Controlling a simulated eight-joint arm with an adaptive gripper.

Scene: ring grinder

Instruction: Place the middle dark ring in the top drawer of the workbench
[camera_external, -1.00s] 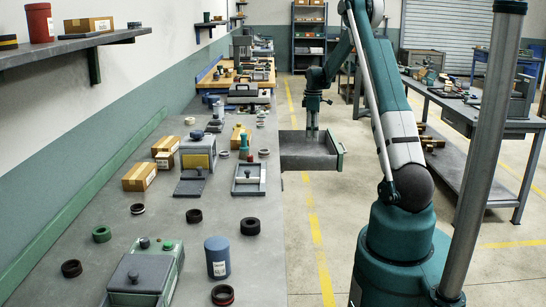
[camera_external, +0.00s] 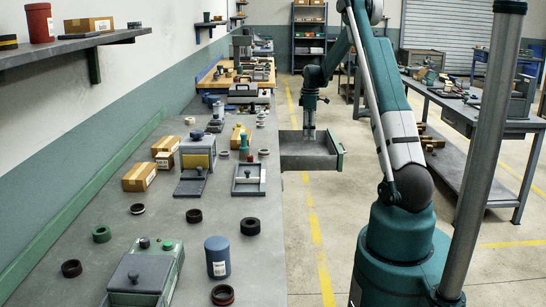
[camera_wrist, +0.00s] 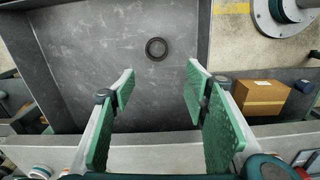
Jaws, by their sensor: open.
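A dark ring (camera_wrist: 156,49) lies flat on the floor of the open grey drawer (camera_wrist: 100,40) in the wrist view. My gripper (camera_wrist: 158,80) is open above the drawer, with its green-padded fingers spread and nothing between them. The ring is apart from the fingers. In the external view the drawer (camera_external: 338,158) stands pulled out from the right side of the workbench (camera_external: 165,240), and my gripper (camera_external: 310,130) hangs over it. The ring inside cannot be seen in that view.
Other dark rings (camera_external: 250,226) lie on the bench, with a green ring (camera_external: 102,233) and a blue canister (camera_external: 217,257). Cardboard boxes (camera_external: 139,177) stand near the wall. The floor aisle right of the drawer is clear.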

